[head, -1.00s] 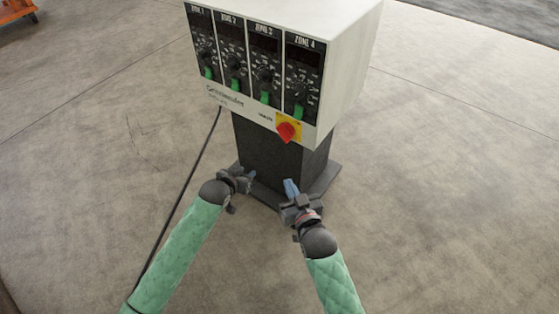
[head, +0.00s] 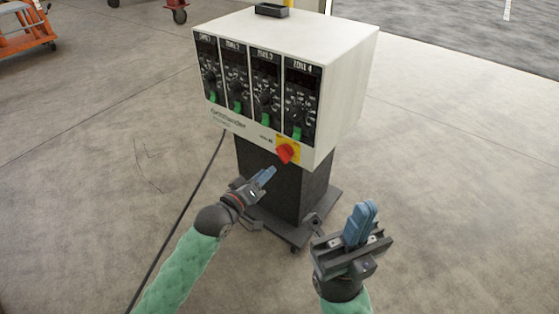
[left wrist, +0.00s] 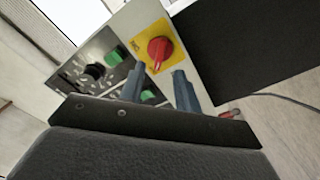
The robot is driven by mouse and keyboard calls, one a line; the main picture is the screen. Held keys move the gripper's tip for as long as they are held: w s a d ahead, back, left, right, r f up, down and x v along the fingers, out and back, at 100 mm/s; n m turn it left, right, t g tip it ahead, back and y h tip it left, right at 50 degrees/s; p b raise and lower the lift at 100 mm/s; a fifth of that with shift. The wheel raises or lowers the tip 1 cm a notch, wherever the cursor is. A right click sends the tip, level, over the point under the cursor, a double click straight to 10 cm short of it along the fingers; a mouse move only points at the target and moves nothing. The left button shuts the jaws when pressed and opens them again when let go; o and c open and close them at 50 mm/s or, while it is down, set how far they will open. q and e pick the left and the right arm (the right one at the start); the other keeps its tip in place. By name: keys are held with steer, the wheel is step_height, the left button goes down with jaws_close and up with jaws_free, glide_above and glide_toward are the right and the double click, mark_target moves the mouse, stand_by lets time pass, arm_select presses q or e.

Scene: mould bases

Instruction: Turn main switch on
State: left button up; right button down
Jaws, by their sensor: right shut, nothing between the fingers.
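The main switch is a red knob (head: 286,153) on a yellow plate at the lower right of the control box (head: 330,80). In the left wrist view the red knob (left wrist: 160,50) is large, just beyond the fingertips. My left gripper (head: 268,172) points up at the switch from below left, apart from it. In the left wrist view its two fingers (left wrist: 160,82) stand apart with nothing between them, so it is open. My right gripper (head: 364,212) is shut and empty, to the right of the pedestal, fingers pointing up.
The box has several zone panels (head: 264,90) with green switches above the main switch. It stands on a dark pedestal (head: 275,180) with a wheeled base. A black cable (head: 190,215) runs along the floor at left. An orange cart (head: 28,35) stands far left.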

mark_target(281, 159)
arm_select(q)
steer(key=shift+b+x, duration=0.75)
steer(key=shift+x, duration=3.1)
steer(key=shift+f, duration=0.1)
jaws_close()
